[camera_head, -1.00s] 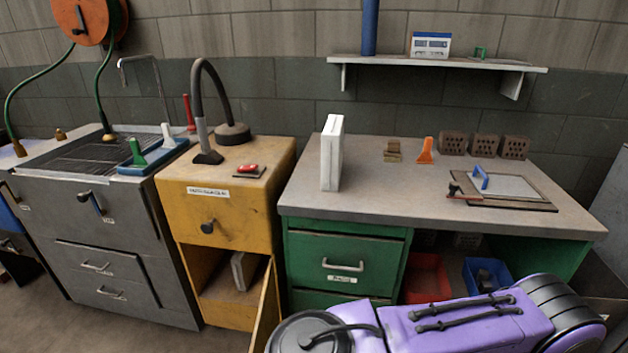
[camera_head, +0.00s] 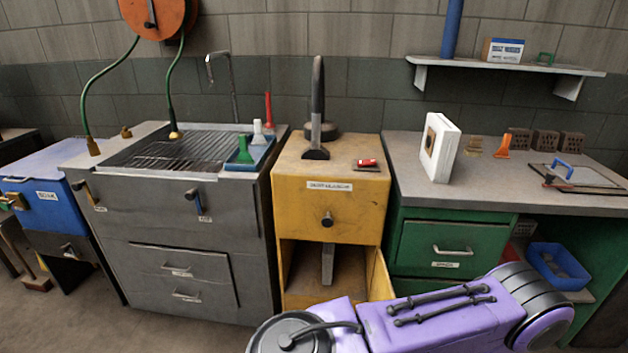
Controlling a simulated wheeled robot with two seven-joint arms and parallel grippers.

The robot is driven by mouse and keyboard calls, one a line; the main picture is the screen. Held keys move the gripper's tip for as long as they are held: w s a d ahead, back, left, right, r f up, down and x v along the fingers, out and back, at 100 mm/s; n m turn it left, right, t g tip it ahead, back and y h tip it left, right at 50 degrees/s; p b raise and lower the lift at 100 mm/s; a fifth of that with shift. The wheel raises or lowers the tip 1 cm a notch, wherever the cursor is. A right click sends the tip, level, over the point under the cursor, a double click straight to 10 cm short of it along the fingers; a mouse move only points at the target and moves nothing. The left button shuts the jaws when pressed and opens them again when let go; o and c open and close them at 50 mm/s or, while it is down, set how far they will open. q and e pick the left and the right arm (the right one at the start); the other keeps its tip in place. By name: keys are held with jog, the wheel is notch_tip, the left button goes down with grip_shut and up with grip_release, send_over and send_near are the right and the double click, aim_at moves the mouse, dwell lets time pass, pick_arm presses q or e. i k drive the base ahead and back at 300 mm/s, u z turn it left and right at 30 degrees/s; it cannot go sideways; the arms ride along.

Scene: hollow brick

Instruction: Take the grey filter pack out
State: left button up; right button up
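A grey filter pack (camera_head: 328,265) stands upright, seen edge-on, inside the open lower compartment of the yellow cabinet (camera_head: 330,205). The cabinet door (camera_head: 379,275) is swung open on the right side. A thicker white pack (camera_head: 446,150) with a brown round patch on its face stands on the left part of the green bench's top. Neither of my grippers is in view. A purple and black part of my own body covers the bottom right and hides the lower end of the cabinet door.
A black hose arm (camera_head: 318,100) and a small red-topped item (camera_head: 367,164) are on the yellow cabinet. A grey sink unit (camera_head: 180,265) adjoins it at left, the green bench (camera_head: 450,245) at right. A blue bin (camera_head: 558,267) sits under the bench.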

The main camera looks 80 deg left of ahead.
aim_at(328, 253)
jog(key=u, duration=1.5)
jog(key=i, duration=0.95)
jog(key=u, duration=0.05)
